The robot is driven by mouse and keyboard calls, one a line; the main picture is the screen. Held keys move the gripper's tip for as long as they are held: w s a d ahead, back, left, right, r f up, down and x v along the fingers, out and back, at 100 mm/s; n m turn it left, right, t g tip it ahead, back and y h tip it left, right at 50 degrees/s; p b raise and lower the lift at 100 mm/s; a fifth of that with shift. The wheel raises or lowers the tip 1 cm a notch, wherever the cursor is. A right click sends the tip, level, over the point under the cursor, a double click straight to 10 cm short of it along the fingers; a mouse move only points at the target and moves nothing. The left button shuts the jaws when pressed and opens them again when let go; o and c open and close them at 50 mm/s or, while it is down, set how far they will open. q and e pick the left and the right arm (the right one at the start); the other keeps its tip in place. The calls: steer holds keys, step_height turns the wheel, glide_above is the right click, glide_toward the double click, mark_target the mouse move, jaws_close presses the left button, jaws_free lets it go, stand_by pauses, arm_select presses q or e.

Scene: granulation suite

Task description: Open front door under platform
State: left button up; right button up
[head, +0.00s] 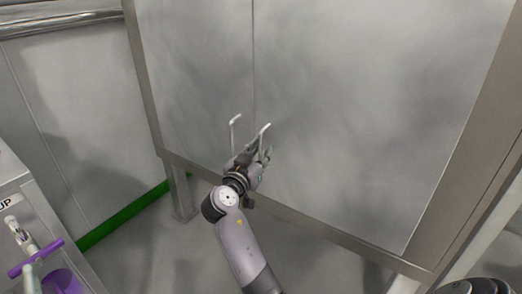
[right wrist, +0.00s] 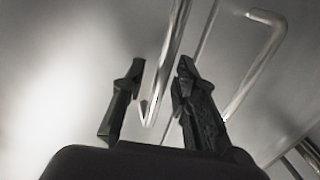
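Two grey metal doors, left (head: 190,75) and right (head: 375,110), meet at a vertical seam and look shut. Each has a pale bar handle near the seam, low down: the left handle (head: 233,121) and the right handle (head: 264,138). My right gripper (head: 261,156) is at the right handle, its fingers pointing up to the door. In the right wrist view one handle bar (right wrist: 168,60) lies between the two open fingers, with gaps showing on both sides. The other handle (right wrist: 262,55) is outside the fingers. My left gripper is not in view.
A metal frame (head: 300,223) runs around the doors, with a leg (head: 180,190) on the left. At lower left stand a grey cabinet (head: 35,215) and a purple item (head: 62,281). The grey floor (head: 150,250) below the doors looks clear.

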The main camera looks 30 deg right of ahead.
jaws_close()
stand_by(0.6)
